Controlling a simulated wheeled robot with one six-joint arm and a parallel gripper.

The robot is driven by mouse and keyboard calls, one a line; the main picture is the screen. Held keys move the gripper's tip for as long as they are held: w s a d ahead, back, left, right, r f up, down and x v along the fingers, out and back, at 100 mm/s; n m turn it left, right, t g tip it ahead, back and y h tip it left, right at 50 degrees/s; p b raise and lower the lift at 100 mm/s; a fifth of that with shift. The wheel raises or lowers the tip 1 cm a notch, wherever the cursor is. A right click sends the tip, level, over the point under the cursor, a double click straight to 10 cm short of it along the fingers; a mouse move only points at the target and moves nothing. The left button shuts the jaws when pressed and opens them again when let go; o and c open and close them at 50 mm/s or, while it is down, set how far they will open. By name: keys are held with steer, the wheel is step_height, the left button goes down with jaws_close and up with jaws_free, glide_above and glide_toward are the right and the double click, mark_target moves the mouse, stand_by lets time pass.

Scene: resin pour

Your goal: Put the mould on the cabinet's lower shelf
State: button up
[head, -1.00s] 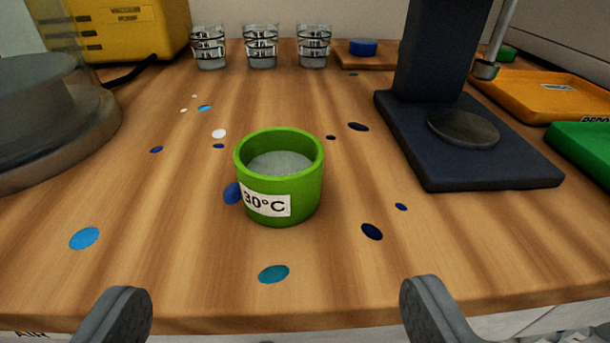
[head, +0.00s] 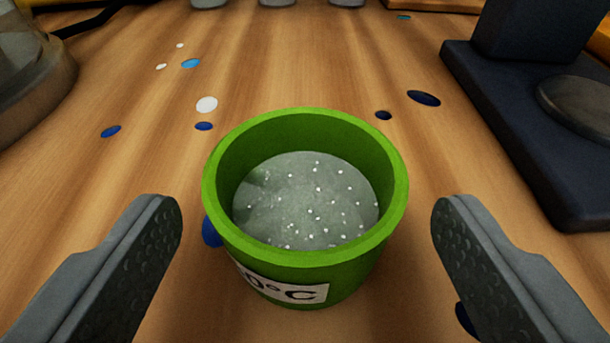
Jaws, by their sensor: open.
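The mould is a green round cup (head: 305,262) standing upright on the wooden bench, in the lower middle of the head view. It holds a greyish clear fill with many small white bubbles or specks. A white label on its front is partly readable, ending in "0°C". My gripper (head: 306,225) is open, with one grey finger on each side of the mould. Both fingers are apart from its wall, with a gap on each side. The cabinet and its lower shelf are not in view.
A dark stand with a round plate (head: 590,105) is at the right. A grey round-based device (head: 30,75) is at the upper left. Bases of several cups (head: 277,3) show at the top edge. Flat paint spots (head: 207,104) dot the wooden bench (head: 300,60), otherwise clear behind the mould.

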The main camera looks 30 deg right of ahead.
mark_target(305, 164)
steer(key=shift+x, duration=2.6)
steer(key=c, duration=1.2)
